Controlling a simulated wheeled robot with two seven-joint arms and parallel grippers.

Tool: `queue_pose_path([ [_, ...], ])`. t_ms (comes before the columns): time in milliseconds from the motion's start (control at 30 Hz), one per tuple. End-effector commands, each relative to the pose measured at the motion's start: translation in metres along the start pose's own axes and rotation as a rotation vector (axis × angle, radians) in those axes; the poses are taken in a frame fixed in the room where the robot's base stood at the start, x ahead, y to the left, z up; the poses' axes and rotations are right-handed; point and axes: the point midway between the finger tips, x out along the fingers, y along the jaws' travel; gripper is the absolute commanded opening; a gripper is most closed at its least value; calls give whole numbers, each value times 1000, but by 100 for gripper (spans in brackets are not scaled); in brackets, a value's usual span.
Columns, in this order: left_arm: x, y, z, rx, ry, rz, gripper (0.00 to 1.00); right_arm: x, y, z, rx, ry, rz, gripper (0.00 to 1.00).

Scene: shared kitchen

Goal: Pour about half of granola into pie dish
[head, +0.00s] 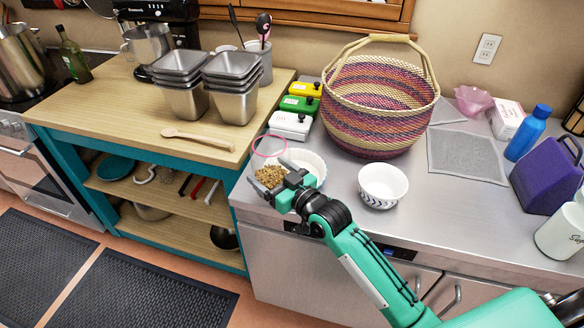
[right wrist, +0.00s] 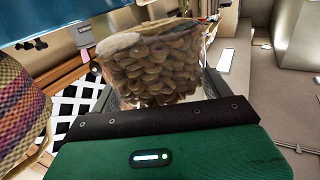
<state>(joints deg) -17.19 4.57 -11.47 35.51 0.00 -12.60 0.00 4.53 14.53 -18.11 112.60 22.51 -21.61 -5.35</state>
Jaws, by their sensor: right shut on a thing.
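My right gripper (head: 281,183) is shut on a clear container of granola, with the brown granola (head: 268,176) showing through its wall. In the right wrist view the granola (right wrist: 155,68) fills much of the container between my fingers. The white fluted pie dish (head: 313,161) is on the steel counter, partly hidden behind the gripper and granola. The container is held over or just in front of the dish's left side; the exact gap cannot be told. The visible part of the dish looks bare. My left gripper is not in view.
A patterned white bowl (head: 383,186) stands right of the dish. A large woven basket (head: 375,105) stands behind. White, green and yellow boxes (head: 291,125) line the counter's left back. A thin pink ring (head: 256,146) shows above the granola. A wooden-topped table (head: 130,120) adjoins left.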

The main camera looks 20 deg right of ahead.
Motion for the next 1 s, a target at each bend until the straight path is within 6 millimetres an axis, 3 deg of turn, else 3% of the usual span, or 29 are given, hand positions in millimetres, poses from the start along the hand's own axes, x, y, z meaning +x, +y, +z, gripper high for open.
queue_pose_path([
  [367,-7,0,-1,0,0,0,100,0,-1,-5,64,-15,2,52],
  [1000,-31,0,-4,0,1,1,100,0,0,-12,372,-97,3,52],
])
